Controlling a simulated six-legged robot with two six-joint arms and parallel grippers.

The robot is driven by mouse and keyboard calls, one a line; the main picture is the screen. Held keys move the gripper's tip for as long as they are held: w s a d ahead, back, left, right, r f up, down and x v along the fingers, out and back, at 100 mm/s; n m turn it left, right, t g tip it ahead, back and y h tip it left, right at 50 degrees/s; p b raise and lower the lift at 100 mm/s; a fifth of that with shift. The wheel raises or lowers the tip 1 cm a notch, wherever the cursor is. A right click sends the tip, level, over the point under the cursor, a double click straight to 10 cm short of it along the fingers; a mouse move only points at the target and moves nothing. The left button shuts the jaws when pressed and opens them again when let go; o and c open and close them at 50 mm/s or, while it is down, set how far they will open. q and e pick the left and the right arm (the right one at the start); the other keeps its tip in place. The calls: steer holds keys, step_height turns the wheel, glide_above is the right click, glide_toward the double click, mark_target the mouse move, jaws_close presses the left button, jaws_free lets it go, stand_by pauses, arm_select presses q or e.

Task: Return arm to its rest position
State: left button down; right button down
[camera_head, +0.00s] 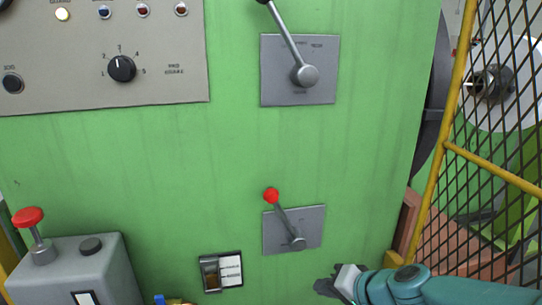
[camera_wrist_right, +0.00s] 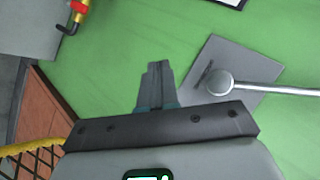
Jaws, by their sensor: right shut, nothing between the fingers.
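My right arm comes in from the lower right in the head view, with its gripper (camera_head: 328,286) below and right of the red-knobbed lever (camera_head: 283,215). The gripper is shut, with nothing between its fingers. In the right wrist view the closed fingers (camera_wrist_right: 156,84) point at the green panel (camera_wrist_right: 140,35), beside the lever's round hub (camera_wrist_right: 220,82) and its grey plate (camera_wrist_right: 205,65), apart from them as far as I can tell. My left gripper is not clearly in view.
A second lever (camera_head: 305,74) with a black knob sits higher on the green cabinet. A rocker switch (camera_head: 211,273) is low on the panel. A yellow-framed mesh guard (camera_head: 500,150) is at the right.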

steer(key=s+f+n+g+h, duration=0.1)
steer(key=s+f+g, duration=0.35)
steer(key=f, duration=0.85)
steer(key=s+f+n+g+h, duration=0.1)
steer(key=s+f+h, duration=0.1)
steer(key=s+f, duration=0.75)
steer(key=s+a+f+n+g, duration=0.2)
steer(key=s+f+g, duration=0.1)
steer(key=s+f, duration=0.8)
step_height(320, 180, up, 24)
steer(key=p, duration=2.4)
steer(key=shift+w+a+y+p, duration=0.2)
steer(key=shift+w+y+p, duration=0.15)
steer(key=shift+y+p, duration=0.05)
steer(key=shift+f+t, duration=0.1)
steer(key=shift+t, duration=0.15)
